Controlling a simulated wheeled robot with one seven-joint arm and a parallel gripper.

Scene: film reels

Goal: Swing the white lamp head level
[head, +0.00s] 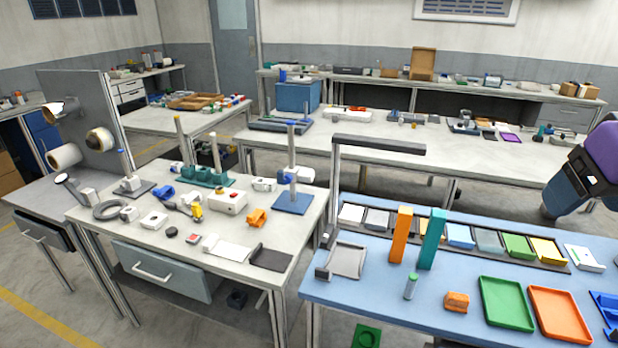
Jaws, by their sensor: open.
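The likeliest white lamp head (62,178) is a small round pale head with a darker rim, at the left end of the pale workbench (225,262). It sits tilted at the top of a thin dark arm that slopes down right to a small white block (89,196). It is too small to tell its exact angle. Part of my arm (585,178), purple and dark blue, enters at the right edge, far from the lamp. No gripper fingers show.
A blue-topped table (385,305) with trays fills the right. Floor shows at lower left.

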